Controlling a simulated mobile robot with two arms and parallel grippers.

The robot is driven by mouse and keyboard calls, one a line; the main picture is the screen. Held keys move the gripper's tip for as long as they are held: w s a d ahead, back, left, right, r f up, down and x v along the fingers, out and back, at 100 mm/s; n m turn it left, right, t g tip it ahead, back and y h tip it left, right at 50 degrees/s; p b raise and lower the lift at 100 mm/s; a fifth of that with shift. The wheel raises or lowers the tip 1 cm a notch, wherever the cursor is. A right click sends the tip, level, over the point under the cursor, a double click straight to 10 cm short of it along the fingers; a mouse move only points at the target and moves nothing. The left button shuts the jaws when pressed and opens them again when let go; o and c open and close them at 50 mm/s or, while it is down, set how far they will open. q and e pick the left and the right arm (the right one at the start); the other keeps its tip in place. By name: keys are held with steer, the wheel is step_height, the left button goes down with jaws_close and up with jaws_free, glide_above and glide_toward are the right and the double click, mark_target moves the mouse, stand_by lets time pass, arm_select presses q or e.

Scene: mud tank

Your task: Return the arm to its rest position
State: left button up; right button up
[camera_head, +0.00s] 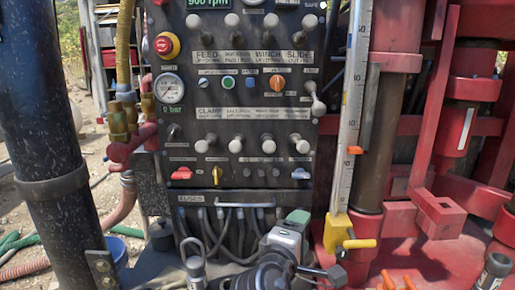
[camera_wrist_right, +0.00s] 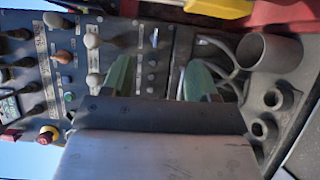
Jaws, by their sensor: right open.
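My right gripper (camera_head: 290,226) is at the bottom centre of the head view, with its grey body and a green finger in front of the lower edge of the control panel. In the right wrist view the two green fingers of this gripper (camera_wrist_right: 158,76) stand apart, with nothing held between them. The black control panel (camera_head: 245,185), with levers, knobs and a gauge, is behind the gripper. The panel also shows on the left of the wrist view (camera_wrist_right: 115,35), turned sideways. My left gripper is not in either view.
Dark cables (camera_head: 235,222) hang below the panel. A measuring rule (camera_head: 349,120) with a yellow foot (camera_head: 338,230) stands right of the gripper. Red machinery (camera_head: 425,130) fills the right side. A thick dark post (camera_head: 45,130) is at left. A grey cup (camera_wrist_right: 270,53) shows in the wrist view.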

steer(key=s+d+f+m+g+y, duration=0.2)
steer(key=s+d+f, duration=0.15)
steer(key=f, duration=0.35)
steer(key=s+d+f+m+g+y, duration=0.1)
steer(key=s+d+f+g, duration=0.2)
steer(key=f, duration=0.4)
steer(key=s+d+f+m+g+y, duration=0.2)
steer(key=s+f, duration=0.3)
steer(key=f, duration=0.2)
steer(key=s+d+f+m+g+y, duration=0.2)
steer(key=s+f+m+g, duration=0.1)
steer(key=s, duration=0.7)
steer(key=s+d+f+m+g+y, duration=0.2)
steer(key=s+f+m, duration=0.15)
steer(key=s, duration=0.55)
step_height(320, 180, down, 26)
steer(key=g, duration=0.1)
steer(key=s+d+f+n+g, duration=0.1)
steer(key=s+d+f, duration=0.1)
steer(key=s+f, duration=1.4)
steer(key=shift+s+d+f, duration=0.25)
steer(key=shift+s+d, duration=0.1)
steer(key=shift+d, duration=0.05)
